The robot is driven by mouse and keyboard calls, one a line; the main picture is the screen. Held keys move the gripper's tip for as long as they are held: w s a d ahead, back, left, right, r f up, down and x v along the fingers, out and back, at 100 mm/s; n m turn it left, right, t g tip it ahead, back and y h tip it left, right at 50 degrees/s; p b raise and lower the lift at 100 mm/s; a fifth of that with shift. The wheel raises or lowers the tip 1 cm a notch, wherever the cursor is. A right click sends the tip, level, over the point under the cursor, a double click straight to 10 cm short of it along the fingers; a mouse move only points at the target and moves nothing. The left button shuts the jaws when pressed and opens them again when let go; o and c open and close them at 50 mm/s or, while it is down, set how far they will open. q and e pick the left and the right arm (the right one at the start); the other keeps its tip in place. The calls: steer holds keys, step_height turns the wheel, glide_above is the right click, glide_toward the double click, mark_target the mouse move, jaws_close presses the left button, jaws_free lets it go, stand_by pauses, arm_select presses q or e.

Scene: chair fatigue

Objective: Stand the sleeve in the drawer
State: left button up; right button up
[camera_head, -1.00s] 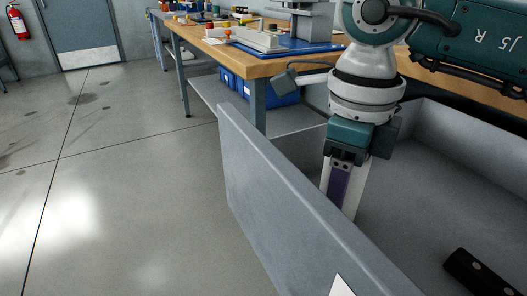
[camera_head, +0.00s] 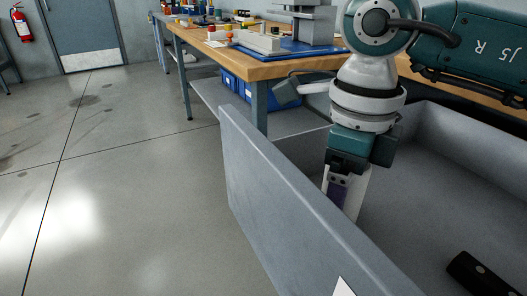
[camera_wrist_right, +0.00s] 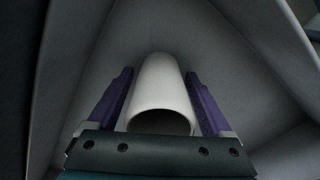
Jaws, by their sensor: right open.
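The sleeve is a pale, hollow cylinder. In the right wrist view the sleeve (camera_wrist_right: 160,85) lies lengthwise along the fingers' direction, its open end facing the camera. My right gripper (camera_wrist_right: 158,76) is open, with one purple-padded finger on each side and thin gaps beside the sleeve. In the head view my right gripper (camera_head: 344,203) points down inside the grey drawer (camera_head: 262,190), and the sleeve (camera_head: 356,190) shows pale beside a finger, looking upright. The drawer's near wall hides the lower end, so I cannot see its contact with the floor. My left gripper is out of view.
A black block-like object (camera_head: 482,276) lies on the drawer floor at the lower right. Open drawer floor (camera_head: 420,200) lies between it and the gripper. A wooden workbench (camera_head: 265,66) with a blue tray (camera_head: 300,48) stands behind. Bare floor is left of the drawer.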

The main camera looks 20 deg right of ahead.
step_height(320, 180, up, 12)
steer(key=p, duration=0.2)
steer(key=shift+p, duration=0.35)
